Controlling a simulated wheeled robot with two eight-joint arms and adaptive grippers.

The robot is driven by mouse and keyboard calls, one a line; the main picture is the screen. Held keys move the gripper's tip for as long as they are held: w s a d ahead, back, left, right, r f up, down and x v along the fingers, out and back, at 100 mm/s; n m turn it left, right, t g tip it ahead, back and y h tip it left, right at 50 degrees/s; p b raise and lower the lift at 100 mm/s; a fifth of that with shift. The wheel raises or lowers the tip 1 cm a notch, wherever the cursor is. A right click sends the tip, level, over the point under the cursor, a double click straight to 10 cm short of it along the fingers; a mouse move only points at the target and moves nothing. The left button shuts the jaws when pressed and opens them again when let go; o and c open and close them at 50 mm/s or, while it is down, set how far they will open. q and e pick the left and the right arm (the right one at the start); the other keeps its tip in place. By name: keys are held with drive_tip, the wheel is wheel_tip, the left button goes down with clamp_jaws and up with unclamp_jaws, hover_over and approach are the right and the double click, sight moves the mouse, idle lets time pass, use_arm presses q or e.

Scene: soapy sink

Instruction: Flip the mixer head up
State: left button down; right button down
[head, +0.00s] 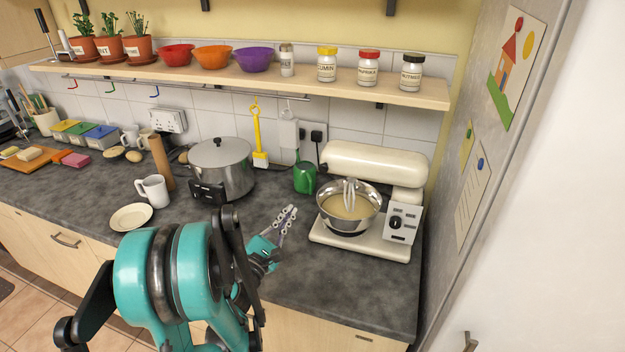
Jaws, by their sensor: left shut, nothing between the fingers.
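The cream stand mixer (375,165) stands on the counter at the right. Its head is down and level, with the whisk (349,195) reaching into a steel bowl (334,215) that holds a pale yellow mix. A grey control panel with a dark knob (396,222) is on the mixer's right side. My left gripper (290,212) is shut and empty, a little to the left of the bowl and apart from the mixer. My left arm hides part of the counter's front edge. My right gripper is not in view.
A green container (304,178) stands left of the mixer, and a steel pot (222,166) stands farther left. A white mug (152,191) and a plate (131,217) are near the front. A shelf (300,85) with jars hangs above the mixer. A grey panel (470,150) rises at the right.

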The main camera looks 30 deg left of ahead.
use_arm(q)
drive_tip(key=w+d+r+p, duration=0.1)
drive_tip(key=w+r, duration=0.4)
drive_tip(key=w, duration=0.5)
drive_tip(key=shift+w+d+p, duration=0.2)
drive_tip(key=shift+d+p, duration=0.1)
drive_tip(key=shift+p, duration=0.45)
drive_tip(key=shift+r, duration=0.2)
